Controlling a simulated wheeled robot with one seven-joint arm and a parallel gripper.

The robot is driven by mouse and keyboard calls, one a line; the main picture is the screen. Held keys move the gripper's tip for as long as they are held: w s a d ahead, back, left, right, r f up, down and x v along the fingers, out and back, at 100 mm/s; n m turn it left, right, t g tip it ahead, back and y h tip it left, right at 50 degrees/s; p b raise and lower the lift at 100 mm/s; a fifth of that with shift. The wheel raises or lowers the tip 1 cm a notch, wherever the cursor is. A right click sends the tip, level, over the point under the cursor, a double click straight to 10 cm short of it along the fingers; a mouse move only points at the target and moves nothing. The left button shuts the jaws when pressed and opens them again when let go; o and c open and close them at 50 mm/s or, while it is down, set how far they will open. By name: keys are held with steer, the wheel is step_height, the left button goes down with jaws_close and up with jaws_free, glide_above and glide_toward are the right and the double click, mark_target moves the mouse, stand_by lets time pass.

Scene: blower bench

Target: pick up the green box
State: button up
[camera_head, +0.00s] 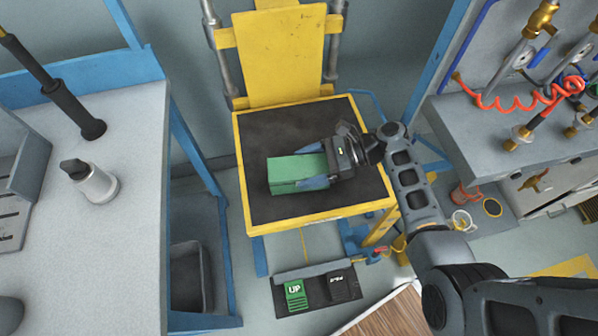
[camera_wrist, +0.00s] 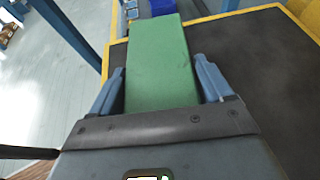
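The green box (camera_head: 297,173) lies on the dark top of the yellow-framed platform (camera_head: 262,126), toward its front left. My gripper (camera_head: 314,167) reaches in from the right, with one finger on the far side of the box and one on the near side. In the wrist view, the box (camera_wrist: 161,65) runs lengthwise between the blue-grey fingers of my gripper (camera_wrist: 160,82). The fingers look open, with a thin gap beside each side of the box. The end of the box nearest the palm is hidden behind the gripper.
A yellow back plate (camera_head: 280,57) stands behind the platform. A grey bench (camera_head: 130,135) is at left, with a blue frame. A panel with a red coiled hose (camera_head: 520,103) is at right. A pedal unit (camera_head: 315,288) lies on the floor in front.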

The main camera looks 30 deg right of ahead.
steer(key=c, duration=1.2)
steer(key=shift+r, duration=0.1)
